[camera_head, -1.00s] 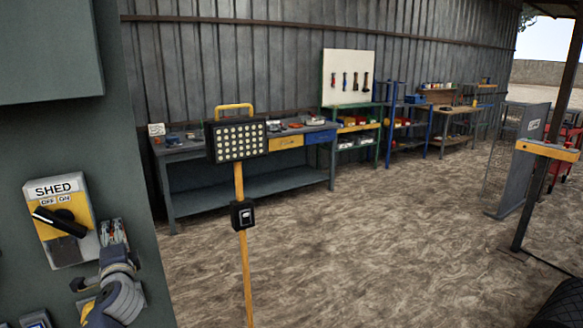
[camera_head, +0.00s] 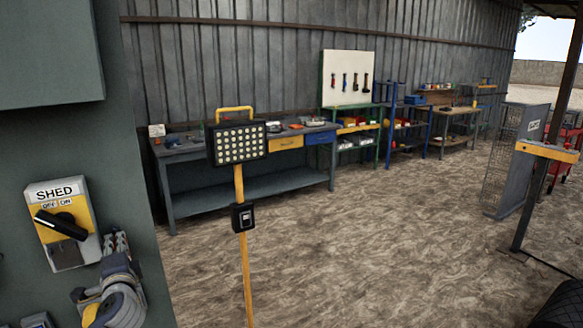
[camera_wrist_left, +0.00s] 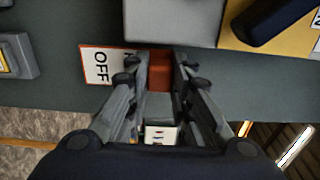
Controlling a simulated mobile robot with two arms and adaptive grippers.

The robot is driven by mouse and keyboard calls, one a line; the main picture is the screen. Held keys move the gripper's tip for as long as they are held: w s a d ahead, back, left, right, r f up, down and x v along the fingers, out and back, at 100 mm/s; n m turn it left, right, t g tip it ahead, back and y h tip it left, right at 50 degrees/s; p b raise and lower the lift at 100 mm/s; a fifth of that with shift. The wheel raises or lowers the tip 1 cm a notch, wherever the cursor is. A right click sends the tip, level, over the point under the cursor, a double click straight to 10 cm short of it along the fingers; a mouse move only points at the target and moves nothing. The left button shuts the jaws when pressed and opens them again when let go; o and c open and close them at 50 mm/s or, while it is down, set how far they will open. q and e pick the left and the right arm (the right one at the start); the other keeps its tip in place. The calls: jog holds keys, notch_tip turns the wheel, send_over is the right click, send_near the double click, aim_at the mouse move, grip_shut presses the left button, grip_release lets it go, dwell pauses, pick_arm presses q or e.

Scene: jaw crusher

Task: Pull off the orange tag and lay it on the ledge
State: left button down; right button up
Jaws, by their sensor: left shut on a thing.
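The orange tag (camera_wrist_left: 160,72) shows in the left wrist view between my left fingertips, its orange part in front of the dark green panel. A white face with an orange border and the letters OFF (camera_wrist_left: 101,66) sits beside it, partly behind a finger; I cannot tell whether it is the same piece. My left gripper (camera_wrist_left: 159,80) is shut on the tag. In the head view the left gripper (camera_head: 116,243) is at the lower right of the SHED switch, and the tag cannot be made out. My right gripper is not in view. I cannot pick out the ledge.
The SHED switch (camera_head: 62,225), yellow and grey with a black handle, is on the green panel (camera_head: 60,140) close to the gripper. A lamp on a yellow post (camera_head: 237,143) stands right of the panel. Workbenches (camera_head: 250,190) line the back wall. The ground between is open.

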pick_arm(q)
jog(key=shift+p+v, duration=0.6)
jog(key=shift+v, duration=1.25)
jog(key=shift+s, duration=0.1)
